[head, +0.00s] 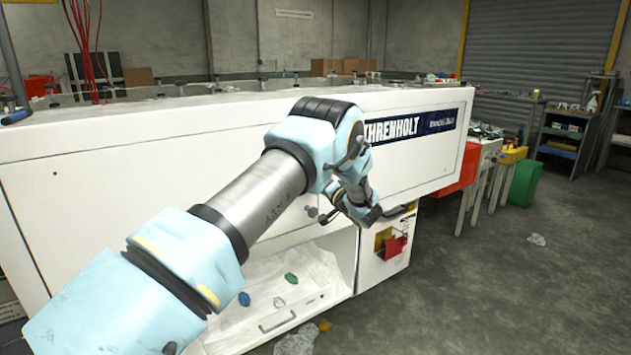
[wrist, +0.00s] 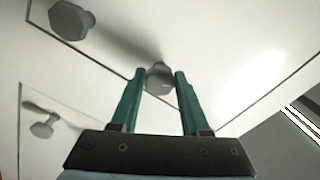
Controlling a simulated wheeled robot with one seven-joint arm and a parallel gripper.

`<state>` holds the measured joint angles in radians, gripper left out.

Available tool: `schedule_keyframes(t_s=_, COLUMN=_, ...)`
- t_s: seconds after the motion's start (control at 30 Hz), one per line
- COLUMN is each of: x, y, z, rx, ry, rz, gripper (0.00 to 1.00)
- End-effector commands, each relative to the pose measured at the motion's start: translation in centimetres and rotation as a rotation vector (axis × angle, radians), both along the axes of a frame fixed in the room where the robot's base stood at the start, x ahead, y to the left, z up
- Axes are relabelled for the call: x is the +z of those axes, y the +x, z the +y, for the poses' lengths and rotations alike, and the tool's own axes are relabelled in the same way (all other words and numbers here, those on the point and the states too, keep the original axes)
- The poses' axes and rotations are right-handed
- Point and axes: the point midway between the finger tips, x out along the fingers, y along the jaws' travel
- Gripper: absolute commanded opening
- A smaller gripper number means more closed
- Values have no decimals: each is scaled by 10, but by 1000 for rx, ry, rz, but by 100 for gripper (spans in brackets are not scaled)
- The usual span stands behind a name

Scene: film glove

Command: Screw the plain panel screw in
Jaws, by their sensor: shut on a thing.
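My gripper (wrist: 159,75) has two green fingers on a dark base. In the wrist view the fingertips sit on either side of a plain grey screw head (wrist: 159,79) on the white panel, and they are shut on it. The screw stands at the panel, near a dark seam line. How deep it sits cannot be told. In the head view my arm reaches to the white machine (head: 90,160), and its wrist hides the screw and the fingertips.
A larger grey hexagonal head (wrist: 71,19) is at the upper left of the wrist view, and a grey knob (wrist: 43,129) is at the lower left. An open bay (head: 300,275) with small coloured scraps lies below my arm. A red bin (head: 466,168) stands at the machine's right end.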

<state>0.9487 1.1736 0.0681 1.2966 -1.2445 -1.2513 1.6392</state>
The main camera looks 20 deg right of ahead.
Motion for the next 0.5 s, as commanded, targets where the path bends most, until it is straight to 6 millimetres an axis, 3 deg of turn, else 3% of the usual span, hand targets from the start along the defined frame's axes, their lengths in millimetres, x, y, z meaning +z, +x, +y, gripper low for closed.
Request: schedule_keyframes(t_s=0.5, x=0, y=-1, z=1, rx=0, ry=408, rz=86, gripper=0)
